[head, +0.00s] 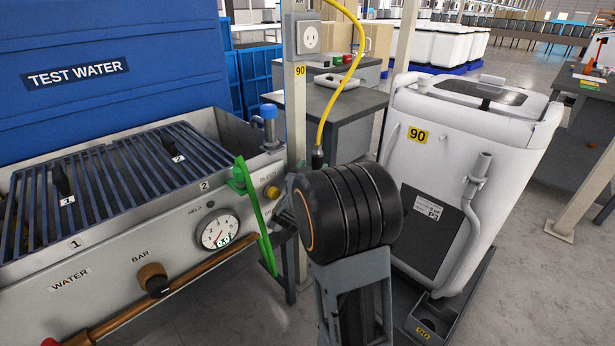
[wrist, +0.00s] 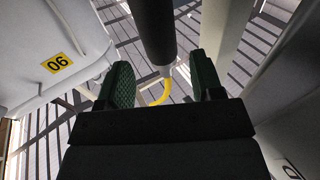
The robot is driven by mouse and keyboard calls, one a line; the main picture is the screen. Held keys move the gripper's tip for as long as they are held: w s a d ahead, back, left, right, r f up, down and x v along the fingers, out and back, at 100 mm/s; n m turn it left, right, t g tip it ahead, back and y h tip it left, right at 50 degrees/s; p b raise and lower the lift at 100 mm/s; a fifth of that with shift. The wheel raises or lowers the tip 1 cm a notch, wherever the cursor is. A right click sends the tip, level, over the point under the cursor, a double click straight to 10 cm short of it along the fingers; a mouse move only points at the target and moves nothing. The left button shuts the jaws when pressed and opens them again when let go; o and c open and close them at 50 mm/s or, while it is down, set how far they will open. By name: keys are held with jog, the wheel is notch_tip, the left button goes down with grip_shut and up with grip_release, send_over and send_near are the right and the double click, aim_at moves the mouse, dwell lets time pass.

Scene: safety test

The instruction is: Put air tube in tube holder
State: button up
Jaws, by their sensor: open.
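The air tube is a yellow hose (head: 345,82) that hangs from above and ends in a black end piece (head: 318,158), whose lower part is hidden behind my arm's black link. In the wrist view my gripper (wrist: 163,85) is open. Its two dark green fingers stand on either side of the tube's black end piece (wrist: 157,30), with gaps beside it. A yellow bend of the hose (wrist: 160,96) shows between the fingers. I cannot clearly identify the tube holder in either view.
A test-water bench (head: 120,270) with a gauge (head: 220,232) and green lever (head: 258,215) stands at left. A post (head: 296,110) with a socket rises behind my arm. A white machine (head: 460,150) labelled 90 stands at right, with a grey pipe (head: 478,180). Floor is open behind it.

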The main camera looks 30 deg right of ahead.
jog(key=shift+p+v, duration=0.35)
jog(key=shift+v, duration=2.25)
